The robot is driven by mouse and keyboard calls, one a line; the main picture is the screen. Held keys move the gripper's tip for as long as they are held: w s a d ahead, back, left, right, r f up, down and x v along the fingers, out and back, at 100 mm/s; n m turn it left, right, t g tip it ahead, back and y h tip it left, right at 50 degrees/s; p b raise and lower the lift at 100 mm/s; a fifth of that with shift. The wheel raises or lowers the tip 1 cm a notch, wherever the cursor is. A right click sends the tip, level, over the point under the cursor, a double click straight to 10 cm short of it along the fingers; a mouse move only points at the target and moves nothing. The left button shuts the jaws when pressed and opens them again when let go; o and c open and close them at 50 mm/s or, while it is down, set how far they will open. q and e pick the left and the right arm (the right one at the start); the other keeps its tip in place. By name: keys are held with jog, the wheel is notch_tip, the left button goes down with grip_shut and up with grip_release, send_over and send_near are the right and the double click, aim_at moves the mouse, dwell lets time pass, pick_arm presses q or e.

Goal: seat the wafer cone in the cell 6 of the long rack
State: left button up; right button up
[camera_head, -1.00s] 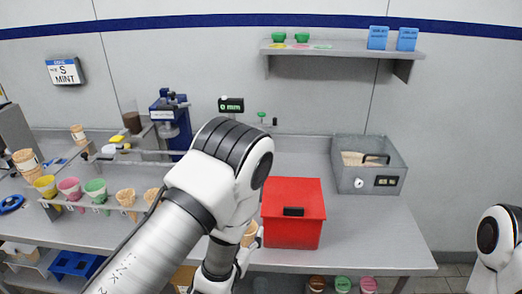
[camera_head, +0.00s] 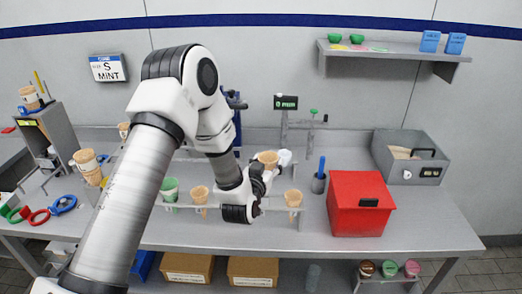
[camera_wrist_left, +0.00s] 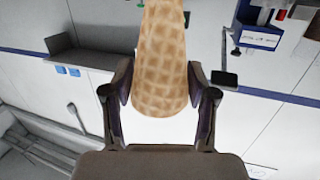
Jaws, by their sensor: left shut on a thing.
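The wafer cone (camera_head: 267,157) is tan with a waffle pattern, held above the long rack (camera_head: 272,209). My left gripper (camera_head: 266,171) is shut on it. In the left wrist view the cone (camera_wrist_left: 158,55) stands between the two dark fingers of the gripper (camera_wrist_left: 160,90). The rack holds a green-topped cone (camera_head: 170,188), a plain cone (camera_head: 200,195) and another plain cone (camera_head: 293,198) at its right end. My arm hides much of the rack's middle and left part, and I cannot read cell numbers. My right gripper is out of view.
A red bin (camera_head: 360,210) stands right of the rack, with a grey cup (camera_head: 318,184) holding a blue stick between them. A grey metal box (camera_head: 410,157) is at the back right. Stacked cones (camera_head: 88,166) stand at the left. The front right counter is clear.

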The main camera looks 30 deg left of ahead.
pick_arm(q)
jog(key=shift+a+r, duration=0.5)
jog(key=shift+a, duration=0.35)
jog(key=shift+s+a+f+y, duration=0.1)
jog(key=shift+s+a+y, duration=0.15)
jog(key=shift+a+y, duration=0.05)
jog(key=shift+s+f+b, duration=0.1)
jog(key=shift+f+b, duration=0.25)
jog(key=shift+b, duration=0.1)
jog(key=f, duration=0.1)
jog(key=b, duration=0.1)
jog(key=f, duration=0.1)
jog(key=shift+w+d+f+b, duration=0.25)
jog(key=shift+w+f+b, duration=0.05)
jog(key=shift+b, duration=0.1)
notch_tip(320, 180, down, 11)
jog(key=b, duration=0.8)
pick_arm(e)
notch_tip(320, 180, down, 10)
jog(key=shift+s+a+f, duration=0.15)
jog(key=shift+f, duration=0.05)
pick_arm(q)
jog(key=shift+s+a, duration=0.1)
jog(key=o, duration=0.8)
